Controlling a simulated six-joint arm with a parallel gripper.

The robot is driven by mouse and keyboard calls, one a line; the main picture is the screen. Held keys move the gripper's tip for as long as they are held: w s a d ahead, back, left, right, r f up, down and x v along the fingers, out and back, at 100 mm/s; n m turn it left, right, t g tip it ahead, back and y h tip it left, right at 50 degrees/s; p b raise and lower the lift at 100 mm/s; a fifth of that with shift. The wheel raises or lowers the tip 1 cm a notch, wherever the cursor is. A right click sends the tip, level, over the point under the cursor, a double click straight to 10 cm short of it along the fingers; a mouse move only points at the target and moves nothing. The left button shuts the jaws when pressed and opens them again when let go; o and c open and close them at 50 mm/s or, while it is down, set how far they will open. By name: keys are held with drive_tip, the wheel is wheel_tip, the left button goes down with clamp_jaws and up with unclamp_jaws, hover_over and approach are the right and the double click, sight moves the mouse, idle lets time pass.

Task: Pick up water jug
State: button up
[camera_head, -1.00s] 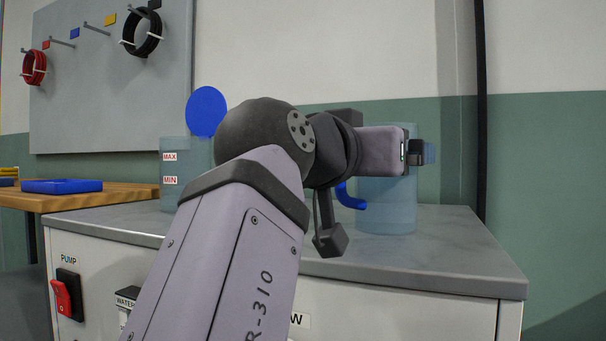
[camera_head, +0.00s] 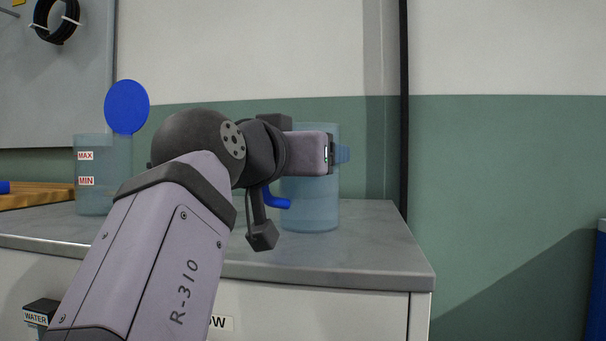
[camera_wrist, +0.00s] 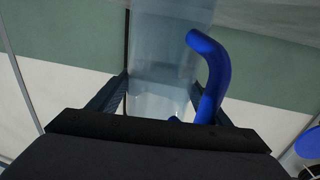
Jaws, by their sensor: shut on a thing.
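The water jug (camera_head: 310,205) is a see-through pale blue container with a blue handle (camera_head: 277,201). It stands upright and appears to rest on the grey worktop; I cannot tell any gap below it. My gripper (camera_head: 332,153) is level with its upper part and covers much of it. In the wrist view the jug (camera_wrist: 165,60) lies between the two dark fingers of my gripper (camera_wrist: 163,105), with the handle (camera_wrist: 212,65) by the right finger. My gripper is shut on the jug. The contact points are partly hidden.
A second translucent container (camera_head: 92,172) with MAX and MIN labels and a round blue disc (camera_head: 127,107) stands at left on the worktop (camera_head: 365,245). The worktop right of the jug is clear. A green and white wall (camera_head: 500,160) is behind.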

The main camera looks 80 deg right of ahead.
drive_tip(key=shift+r, duration=0.45)
wheel_tip(320, 180, up, 17)
drive_tip(key=p, duration=1.4)
drive_tip(key=shift+p, duration=0.3)
drive_tip(key=shift+r, duration=0.15)
